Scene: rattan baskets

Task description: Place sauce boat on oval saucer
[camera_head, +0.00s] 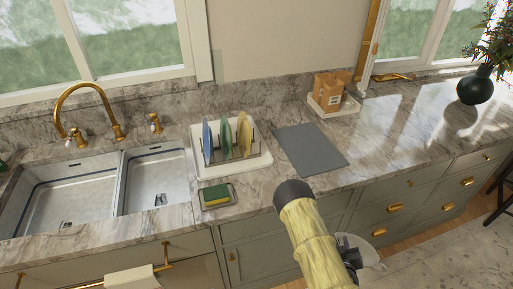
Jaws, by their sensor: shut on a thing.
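A pale grey rounded vessel, which looks like the sauce boat (366,252), shows at the lower right of my yellow arm, in front of the cabinets and below the counter edge. My gripper (350,247) is mostly hidden behind my arm; its dark part is beside the vessel and shut on it. The fingertips and the exact grip cannot be made out. I cannot make out an oval saucer in this view.
A dark grey mat (309,148) lies on the marble counter (400,135). Left of it are a dish rack with plates (244,135), a sponge in a tray (216,195) and a double sink (75,196). A white tray (349,108) holds brown items. A dark vase (475,86) stands right.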

